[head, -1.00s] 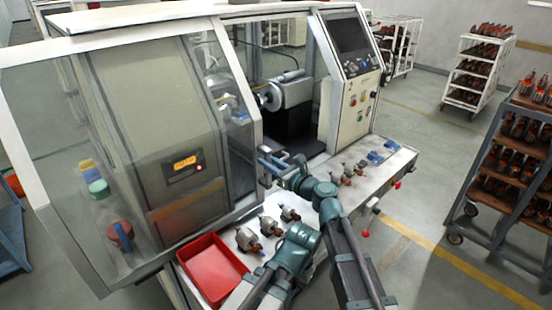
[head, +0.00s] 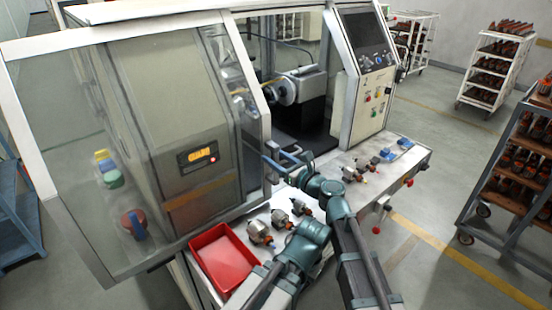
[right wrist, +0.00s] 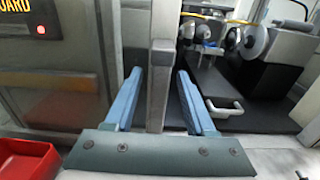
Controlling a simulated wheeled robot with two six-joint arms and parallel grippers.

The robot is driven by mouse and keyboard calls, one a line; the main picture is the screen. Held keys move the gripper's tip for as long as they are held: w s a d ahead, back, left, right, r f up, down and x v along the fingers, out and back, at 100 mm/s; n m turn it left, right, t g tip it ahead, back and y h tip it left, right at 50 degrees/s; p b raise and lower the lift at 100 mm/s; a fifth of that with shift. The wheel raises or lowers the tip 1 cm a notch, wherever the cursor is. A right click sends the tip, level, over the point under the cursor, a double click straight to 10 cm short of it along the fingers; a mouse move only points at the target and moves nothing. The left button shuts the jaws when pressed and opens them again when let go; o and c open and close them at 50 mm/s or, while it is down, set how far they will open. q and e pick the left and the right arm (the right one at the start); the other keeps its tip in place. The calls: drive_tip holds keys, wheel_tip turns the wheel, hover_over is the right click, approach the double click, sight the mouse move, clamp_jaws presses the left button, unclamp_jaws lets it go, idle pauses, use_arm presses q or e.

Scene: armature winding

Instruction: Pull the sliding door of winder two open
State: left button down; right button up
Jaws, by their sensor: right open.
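The sliding door (head: 252,112) of the winder is a clear panel in a pale frame. It stands partly open, with a gap to its right showing the winding head (head: 298,88). A grey upright handle bar (right wrist: 160,85) stands at the door's edge in the right wrist view. My right gripper (head: 284,158) is at this edge in the head view. Its blue fingers (right wrist: 158,100) are open, one on each side of the bar, with gaps visible on both sides.
A red tray (head: 223,262) and several armatures (head: 280,218) lie on the front ledge below the door. The control panel (head: 367,75) stands right of the opening. Racks of armatures (head: 515,165) stand at the far right. Grey floor (head: 430,190) lies between.

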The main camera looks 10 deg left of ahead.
drive_tip(key=v, duration=1.4)
drive_tip(key=s+d+f+n+g+h, duration=0.3)
drive_tip(key=d+f+n, duration=0.1)
drive_tip(key=f+n, duration=0.35)
drive_tip(key=s+d+f+n+g+h, duration=0.3)
drive_tip(key=f+n, duration=0.4)
drive_tip(key=n, duration=0.1)
drive_tip(key=s+d+f+n+g+h, duration=0.1)
drive_tip(key=s+d+f+n+h, duration=0.15)
drive_tip(key=d, duration=0.35)
drive_tip(key=s+d+f+n+g+h, duration=0.2)
drive_tip(key=d+n+h, duration=0.1)
drive_tip(key=d+n, duration=0.15)
drive_tip(key=s+d+f+n+g+h, duration=0.1)
drive_tip(key=s+d+f+n+h, duration=0.15)
drive_tip(key=d, duration=0.35)
drive_tip(key=s+a+n+h, duration=0.1)
drive_tip(key=s+a+n, duration=0.3)
drive_tip(key=a, duration=0.6)
drive_tip(key=shift+s+f+g+h, duration=0.25)
drive_tip(key=shift+s+g+h, duration=0.15)
drive_tip(key=shift+s, duration=0.3)
